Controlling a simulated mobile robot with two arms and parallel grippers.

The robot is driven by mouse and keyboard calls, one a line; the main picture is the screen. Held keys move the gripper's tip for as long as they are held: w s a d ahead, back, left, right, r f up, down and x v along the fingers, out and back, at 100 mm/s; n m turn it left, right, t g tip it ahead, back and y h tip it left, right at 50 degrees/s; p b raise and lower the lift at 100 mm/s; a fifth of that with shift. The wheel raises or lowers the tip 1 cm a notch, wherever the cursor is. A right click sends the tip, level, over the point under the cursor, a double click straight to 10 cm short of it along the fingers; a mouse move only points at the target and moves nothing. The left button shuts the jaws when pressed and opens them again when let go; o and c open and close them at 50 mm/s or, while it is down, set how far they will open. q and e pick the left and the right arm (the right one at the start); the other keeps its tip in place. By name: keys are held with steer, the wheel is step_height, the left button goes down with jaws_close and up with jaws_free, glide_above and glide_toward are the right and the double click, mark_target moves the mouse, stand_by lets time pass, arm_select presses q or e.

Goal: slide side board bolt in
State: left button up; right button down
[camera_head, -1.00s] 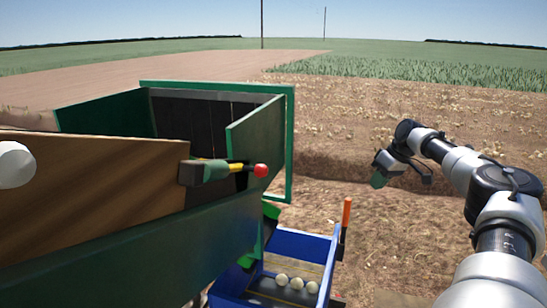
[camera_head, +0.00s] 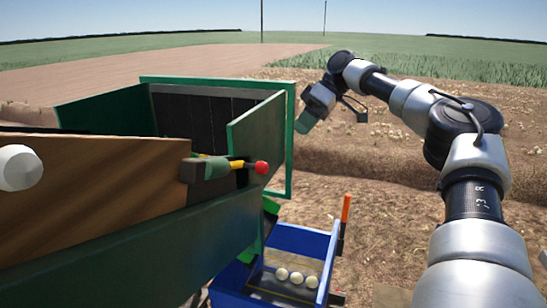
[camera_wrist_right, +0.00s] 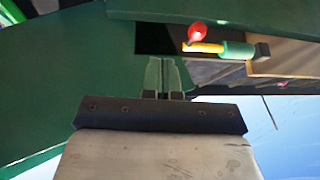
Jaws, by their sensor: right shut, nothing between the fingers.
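The side board (camera_head: 95,195) is a brown wooden panel at the left. The bolt has a red knob (camera_head: 261,168) and a yellow rod (camera_head: 239,165), which shows between the knob and a green sleeve (camera_head: 214,168) at the board's right end. In the right wrist view the red knob (camera_wrist_right: 197,33) is up and to the right of the fingertips. My right gripper (camera_head: 304,123) is shut and empty, in the air right of and above the knob, apart from it. Its fingers (camera_wrist_right: 162,72) are together in the wrist view. My left gripper is not in view.
A green metal frame (camera_head: 289,150) and a green side panel (camera_head: 255,135) stand close to the knob. Below is a blue tray (camera_head: 300,240) with several pale onions (camera_head: 296,278) and an orange-handled lever (camera_head: 346,208). Open field lies to the right.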

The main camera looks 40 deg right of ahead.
mark_target(254, 166)
steer(key=w+a+f+p, duration=0.1)
steer(key=a+f+p, duration=0.3)
steer(key=a+f, duration=0.2)
steer(key=a, duration=0.2)
steer(key=shift+a+p, duration=0.4)
steer(key=a, duration=0.1)
steer(key=s+a+r, duration=0.1)
steer(key=a, duration=0.1)
steer(key=s+a+r, duration=0.1)
steer(key=shift+s+a, duration=0.15)
steer(key=shift+a, duration=0.1)
